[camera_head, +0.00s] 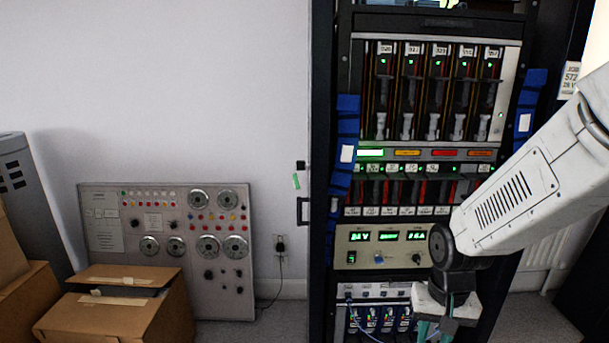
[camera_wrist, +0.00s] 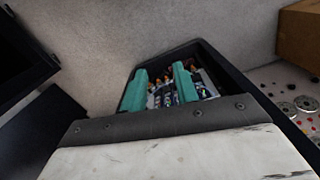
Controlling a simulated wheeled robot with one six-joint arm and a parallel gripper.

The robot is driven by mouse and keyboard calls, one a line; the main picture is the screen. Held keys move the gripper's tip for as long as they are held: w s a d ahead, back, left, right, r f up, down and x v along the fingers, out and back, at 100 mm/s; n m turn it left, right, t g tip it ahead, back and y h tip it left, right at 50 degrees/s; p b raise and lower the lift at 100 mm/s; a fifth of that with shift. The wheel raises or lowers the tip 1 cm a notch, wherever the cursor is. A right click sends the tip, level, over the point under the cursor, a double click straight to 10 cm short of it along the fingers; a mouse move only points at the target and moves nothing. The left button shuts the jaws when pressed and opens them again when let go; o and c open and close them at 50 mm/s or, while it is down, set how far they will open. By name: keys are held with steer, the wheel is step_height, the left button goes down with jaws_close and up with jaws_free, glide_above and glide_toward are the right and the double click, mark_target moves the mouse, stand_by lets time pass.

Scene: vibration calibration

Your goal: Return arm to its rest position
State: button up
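My white arm (camera_head: 520,195) reaches in from the right edge of the head view, in front of the right side of the equipment rack (camera_head: 318,150). Its dark wrist joint bends downward there. My gripper (camera_head: 440,331) hangs low before the rack's bottom section, with its teal fingers partly cut off by the picture's bottom edge. In the wrist view my gripper (camera_wrist: 160,86) shows two teal fingers spread apart. Small components with orange tips show between and beyond them, and I see nothing clamped.
A power supply with green displays (camera_head: 385,246) sits in the rack, above a unit with blue cables (camera_head: 362,318). A control panel with dials (camera_head: 215,295) leans on the left wall. Cardboard boxes (camera_head: 110,318) stand before it. Grey floor (camera_head: 285,325) is clear between.

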steer(key=s+d+r+n+t, duration=0.1)
steer(key=s+r+n, duration=0.1)
steer(key=s+r, duration=1.4)
steer(key=shift+d+r+t, duration=0.3)
steer(key=shift+r, duration=0.65)
